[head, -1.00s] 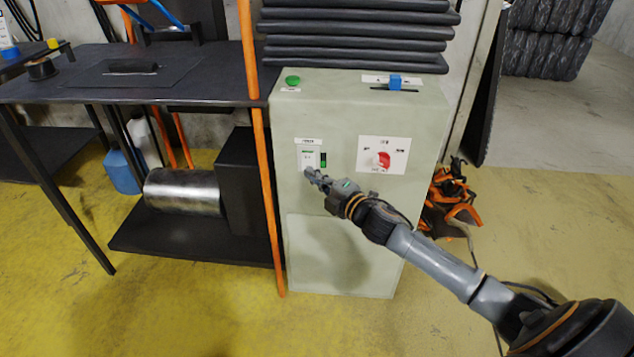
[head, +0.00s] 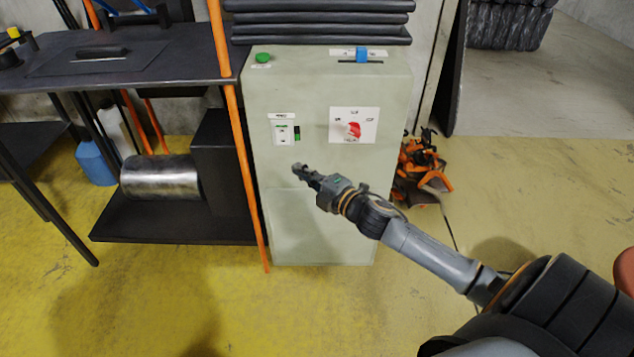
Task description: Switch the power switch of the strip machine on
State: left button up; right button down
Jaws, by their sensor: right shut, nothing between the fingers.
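The strip machine (head: 330,90) is a pale grey-green cabinet in the middle of the head view. The power switch (head: 283,133) is on a white plate on the upper left of its front, under a small label. The switch's exact position is too small to tell. My right gripper (head: 299,170) is shut and empty, in front of the cabinet, below the switch in the picture and apart from it. My left gripper is not in view.
A red rotary knob (head: 353,130) on a white plate is right of the switch. A green button (head: 263,58) and a blue slider (head: 362,55) are on top. An orange post (head: 240,150) stands close at the cabinet's left. Orange gear (head: 422,170) lies at its right.

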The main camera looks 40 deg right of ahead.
jog(key=shift+s+d+f, duration=0.1)
jog(key=shift+s+d, duration=0.05)
jog(key=shift+s, duration=0.65)
jog(key=shift+s+d+f, duration=0.1)
jog(key=shift+s+d, duration=0.05)
jog(key=shift+s, duration=0.7)
jog(key=shift+s+d+f, duration=0.1)
jog(key=shift+s+d, duration=0.05)
jog(key=shift+s, duration=0.65)
